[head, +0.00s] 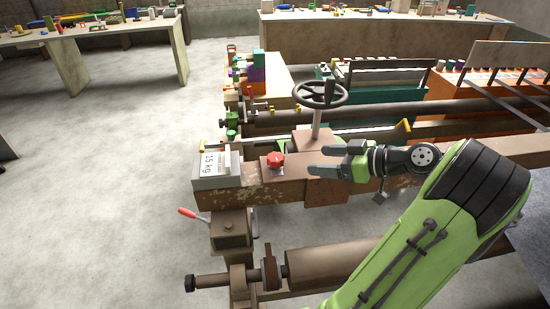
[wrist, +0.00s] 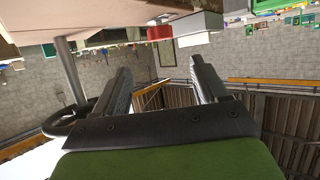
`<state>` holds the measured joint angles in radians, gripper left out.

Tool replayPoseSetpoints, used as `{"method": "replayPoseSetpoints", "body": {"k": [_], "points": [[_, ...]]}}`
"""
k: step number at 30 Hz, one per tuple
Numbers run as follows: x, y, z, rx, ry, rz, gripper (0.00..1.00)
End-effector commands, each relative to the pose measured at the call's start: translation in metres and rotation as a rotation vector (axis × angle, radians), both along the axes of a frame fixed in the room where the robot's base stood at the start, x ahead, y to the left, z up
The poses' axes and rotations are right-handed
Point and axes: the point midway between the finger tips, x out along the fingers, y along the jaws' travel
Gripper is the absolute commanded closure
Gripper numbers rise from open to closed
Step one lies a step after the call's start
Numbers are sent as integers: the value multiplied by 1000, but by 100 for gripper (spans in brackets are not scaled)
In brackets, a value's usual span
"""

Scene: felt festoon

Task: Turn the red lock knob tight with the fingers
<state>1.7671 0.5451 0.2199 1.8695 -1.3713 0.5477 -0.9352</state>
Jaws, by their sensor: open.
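The red lock knob (head: 276,160) stands on top of the brown machine beam (head: 240,196), right of a pale block marked 15 kg (head: 209,165). My gripper (head: 317,161) is to the right of the knob, at about its height in the picture. Its two fingers point left toward the knob, are open and hold nothing. A gap separates the fingertips from the knob. In the wrist view the red knob (wrist: 160,32) shows beyond the fingers and above the gap between them. My gripper (wrist: 163,78) shows there with its fingers spread and empty.
A dark handwheel (head: 320,94) on a post rises just behind my gripper. A lever with a red handle (head: 187,212) sticks out at the front left. A long brown roller (head: 325,263) lies in front. The floor (head: 110,180) at the left is clear.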

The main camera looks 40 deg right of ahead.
Motion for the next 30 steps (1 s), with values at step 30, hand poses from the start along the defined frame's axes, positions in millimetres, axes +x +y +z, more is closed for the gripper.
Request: {"method": "replayPoseSetpoints", "body": {"k": [30], "points": [[127,39,-56,2,6,0,38]]}}
